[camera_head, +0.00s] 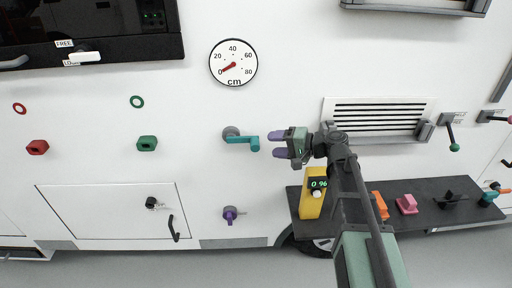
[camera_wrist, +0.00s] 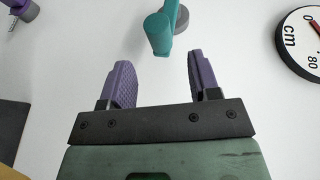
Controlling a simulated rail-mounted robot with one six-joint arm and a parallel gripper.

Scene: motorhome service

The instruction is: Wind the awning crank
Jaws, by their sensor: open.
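A teal crank (camera_head: 240,139) on a grey round hub (camera_head: 231,131) is mounted on the white motorhome wall, below the dial. Its arm points right and ends in a teal handle (camera_head: 255,144). In the wrist view the handle (camera_wrist: 158,36) sticks out toward the camera, ahead of the fingertips and roughly centred between them. My gripper (camera_head: 275,144) is open and empty, just right of the handle, its purple fingers pointing left toward it. The fingers also show in the wrist view (camera_wrist: 160,65). No contact shows. The round cm dial (camera_head: 233,63) has its red needle at the low end.
A purple knob (camera_head: 230,214) sits below the crank. A louvred vent (camera_head: 378,117) is on the wall to the right. A dark shelf (camera_head: 440,217) holds a yellow meter (camera_head: 312,200) and several small items. The wall around the crank is clear.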

